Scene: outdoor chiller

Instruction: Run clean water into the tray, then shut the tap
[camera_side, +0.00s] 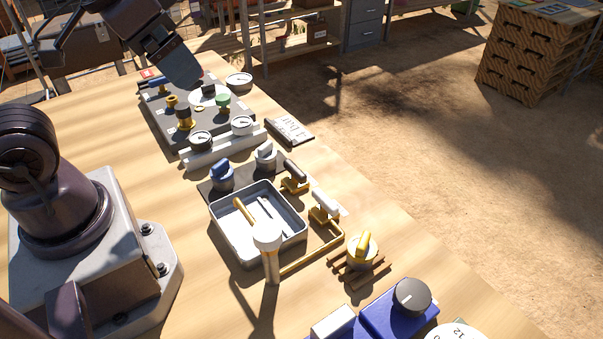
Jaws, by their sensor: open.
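The grey tray (226,238) sits on the wooden bench in the middle of the view. I cannot tell whether it holds water. A post with a round white head (268,237) stands at its near edge and hides part of it. A brass pipe (312,259) runs from near the post towards a tap with a white lever (325,205). Behind that is a tap with a dark lever (295,174). A yellow-handled valve (362,246) stands to the right on wooden slats. My gripper (184,80) is open, over the far left of the bench, well away from the taps.
Gauges and fittings crowd a grey plate (160,118) beneath my gripper. Bare bench lies left of the tray.

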